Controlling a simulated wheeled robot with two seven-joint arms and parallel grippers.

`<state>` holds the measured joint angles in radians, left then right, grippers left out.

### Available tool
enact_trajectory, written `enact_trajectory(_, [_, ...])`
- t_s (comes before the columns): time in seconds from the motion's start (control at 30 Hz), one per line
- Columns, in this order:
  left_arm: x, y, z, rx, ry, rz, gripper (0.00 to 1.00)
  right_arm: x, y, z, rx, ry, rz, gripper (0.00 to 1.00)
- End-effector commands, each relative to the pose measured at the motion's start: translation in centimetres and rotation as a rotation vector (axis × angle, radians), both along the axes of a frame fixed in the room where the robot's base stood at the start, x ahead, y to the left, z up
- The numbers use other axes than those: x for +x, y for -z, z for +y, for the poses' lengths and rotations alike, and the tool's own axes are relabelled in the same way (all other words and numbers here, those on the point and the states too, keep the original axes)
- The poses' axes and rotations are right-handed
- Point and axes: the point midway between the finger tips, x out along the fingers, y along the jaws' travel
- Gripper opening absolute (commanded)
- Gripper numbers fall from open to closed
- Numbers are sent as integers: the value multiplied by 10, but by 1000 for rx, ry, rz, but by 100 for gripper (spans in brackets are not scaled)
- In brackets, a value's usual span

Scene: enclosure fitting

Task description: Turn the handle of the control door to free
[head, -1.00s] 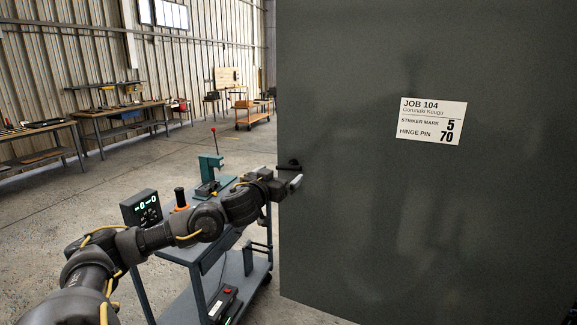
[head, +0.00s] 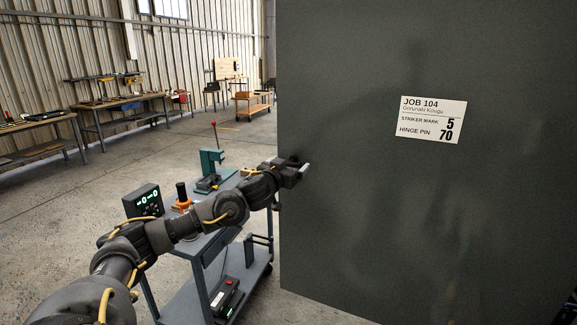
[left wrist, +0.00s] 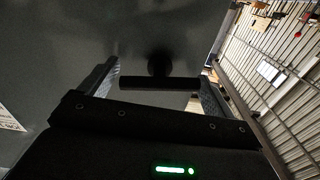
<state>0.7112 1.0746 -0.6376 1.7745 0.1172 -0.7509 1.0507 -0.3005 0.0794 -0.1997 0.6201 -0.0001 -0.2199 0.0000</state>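The control door is a large dark grey panel (head: 370,215) filling the right half of the head view, with a white job label (head: 431,119) on it. Its handle is a black bar (left wrist: 160,83) on a round hub in the left wrist view, lying crosswise in that picture. My left gripper (head: 303,167) is at the door's left edge, in front of the handle, which it mostly hides in the head view. In the left wrist view its fingers (left wrist: 160,74) stand apart, one at each end of the bar, with small gaps showing. My right gripper is not in view.
A blue-grey cart (head: 205,300) stands left of the door under my left arm. It carries a green press (head: 210,168), a digital readout box (head: 143,201) and an orange-and-black tool (head: 182,197). Workbenches (head: 120,103) line the far wall. Open floor lies between.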

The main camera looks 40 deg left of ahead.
Motion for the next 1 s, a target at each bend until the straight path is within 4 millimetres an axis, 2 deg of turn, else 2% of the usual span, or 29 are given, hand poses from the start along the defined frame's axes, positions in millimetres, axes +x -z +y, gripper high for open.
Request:
enact_trajectory(0.37, [0, 1, 0, 141, 0, 37, 66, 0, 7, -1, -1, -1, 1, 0])
enact_trajectory(0.63, [0, 0, 0, 152, -1, 39, 66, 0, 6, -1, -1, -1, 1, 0])
enact_trajectory(0.67, [0, 0, 0, 152, -1, 39, 90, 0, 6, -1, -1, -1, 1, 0])
enact_trajectory(0.73, [0, 0, 1, 152, -1, 39, 99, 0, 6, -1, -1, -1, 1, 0])
enact_trajectory(1.0, [-2, 0, 0, 151, 0, 39, 100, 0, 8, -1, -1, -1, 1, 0])
